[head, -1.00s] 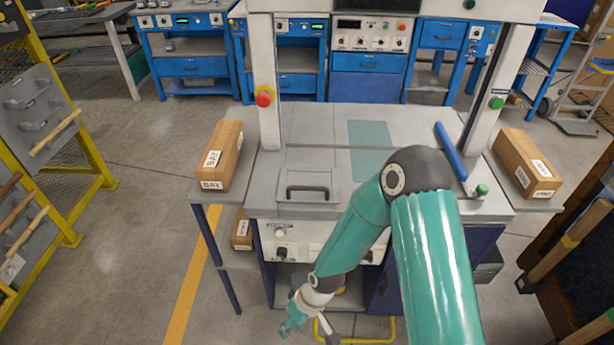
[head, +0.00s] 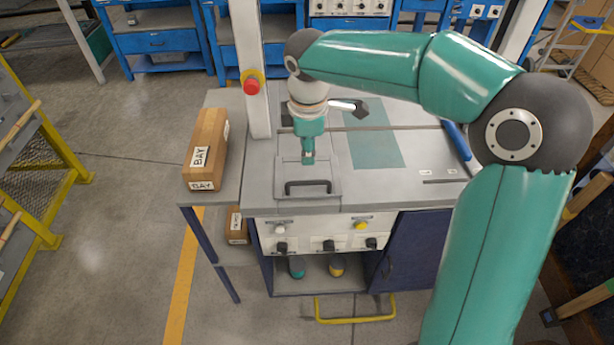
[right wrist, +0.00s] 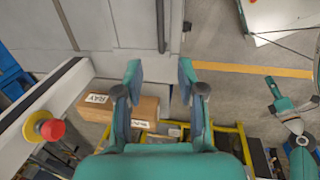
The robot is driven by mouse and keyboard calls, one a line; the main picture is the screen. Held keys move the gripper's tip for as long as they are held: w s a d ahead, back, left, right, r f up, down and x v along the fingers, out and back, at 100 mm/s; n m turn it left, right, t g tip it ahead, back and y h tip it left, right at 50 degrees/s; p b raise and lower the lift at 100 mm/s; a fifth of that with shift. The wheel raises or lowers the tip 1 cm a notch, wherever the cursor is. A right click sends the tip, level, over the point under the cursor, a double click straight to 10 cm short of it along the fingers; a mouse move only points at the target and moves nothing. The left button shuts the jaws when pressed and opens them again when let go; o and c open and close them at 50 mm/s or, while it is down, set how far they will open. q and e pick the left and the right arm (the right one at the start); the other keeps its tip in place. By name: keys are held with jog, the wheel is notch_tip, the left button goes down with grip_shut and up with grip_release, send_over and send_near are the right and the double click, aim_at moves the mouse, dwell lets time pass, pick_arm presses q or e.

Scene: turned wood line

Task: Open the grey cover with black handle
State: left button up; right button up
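The grey cover (head: 326,172) lies flat and shut in the left part of the machine's grey top. Its black handle (head: 307,183) is a low bar along the front edge; it also shows as a dark bar (right wrist: 160,28) in the right wrist view. My right gripper (head: 308,158) points down over the cover, just behind the handle in the picture and apart from it. In the right wrist view its two fingers (right wrist: 160,78) are spread with nothing between them. My left gripper (right wrist: 279,97) shows small at the right of that view; its opening is unclear.
A wooden box labelled BAY (head: 207,148) stands on the left side shelf. A red stop button (head: 251,85) sits on the left post (head: 246,45). A blue bar (head: 456,140) is at the right of the top. Knobs (head: 329,245) line the front panel.

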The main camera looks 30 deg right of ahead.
aim_at(307, 182)
jog(key=f, duration=0.4)
jog(key=w+d+f, duration=0.1)
jog(key=f, duration=0.3)
jog(key=w+f, duration=0.1)
jog(key=f, duration=0.3)
jog(key=shift+d+f, duration=0.15)
jog(key=shift+f, duration=0.25)
jog(key=shift+c, duration=0.2)
grip_shut()
